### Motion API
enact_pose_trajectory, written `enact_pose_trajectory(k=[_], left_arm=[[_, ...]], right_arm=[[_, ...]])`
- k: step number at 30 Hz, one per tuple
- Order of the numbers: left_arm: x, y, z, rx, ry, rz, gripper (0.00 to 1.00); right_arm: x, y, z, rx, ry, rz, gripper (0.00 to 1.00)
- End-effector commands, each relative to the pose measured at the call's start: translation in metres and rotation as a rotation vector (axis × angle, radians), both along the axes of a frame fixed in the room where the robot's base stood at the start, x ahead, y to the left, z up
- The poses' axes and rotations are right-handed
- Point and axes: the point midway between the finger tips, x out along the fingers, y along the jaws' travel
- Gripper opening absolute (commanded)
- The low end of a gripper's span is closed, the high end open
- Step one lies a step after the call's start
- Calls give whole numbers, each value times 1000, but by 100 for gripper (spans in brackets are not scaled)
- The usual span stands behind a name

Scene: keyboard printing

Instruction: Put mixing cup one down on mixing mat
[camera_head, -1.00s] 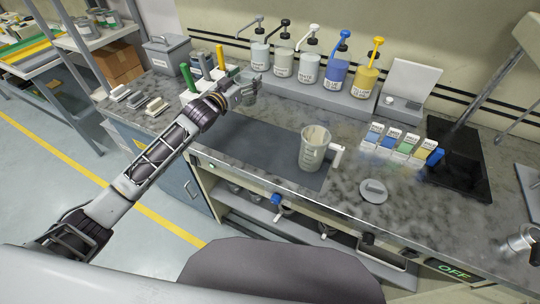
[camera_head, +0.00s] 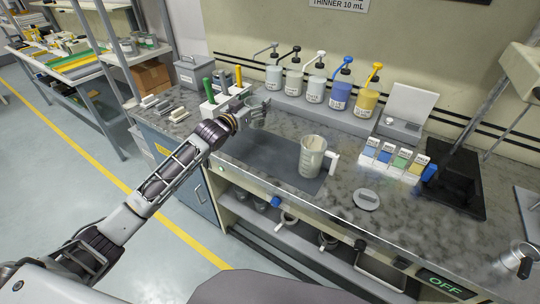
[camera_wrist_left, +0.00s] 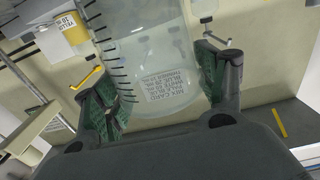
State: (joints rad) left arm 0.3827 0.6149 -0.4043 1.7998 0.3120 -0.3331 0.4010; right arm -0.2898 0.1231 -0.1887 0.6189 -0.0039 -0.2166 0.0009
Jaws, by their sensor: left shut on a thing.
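My left gripper (camera_head: 247,108) is shut on a clear mixing cup (camera_head: 259,112) above the counter, near the back left part of the dark grey mixing mat (camera_head: 255,146). In the left wrist view the see-through cup (camera_wrist_left: 150,75), with black graduation marks, sits between the two green-padded fingers (camera_wrist_left: 160,92). Printed text shows on or through it. Whether its base touches anything cannot be told. My right gripper is not in view.
Several pump bottles, including a blue one (camera_head: 340,94) and a yellow one (camera_head: 367,103), line the back shelf. A tool caddy (camera_head: 213,108) stands left of my gripper. Small labelled boxes (camera_head: 388,160) and a round lid (camera_head: 366,199) lie to the right. The mat's middle is bare.

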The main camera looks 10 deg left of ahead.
Motion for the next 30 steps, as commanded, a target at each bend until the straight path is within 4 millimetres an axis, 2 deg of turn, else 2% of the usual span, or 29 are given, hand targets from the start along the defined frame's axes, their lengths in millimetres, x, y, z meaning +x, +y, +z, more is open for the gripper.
enact_pose_trajectory(k=[14,25,30], left_arm=[[0,1,-5,-1,-1,3,28],[0,1,-6,0,0,3,28],[0,0,-16,-1,3,3,28]], right_arm=[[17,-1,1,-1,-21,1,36],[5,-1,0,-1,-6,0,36],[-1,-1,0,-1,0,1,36]])
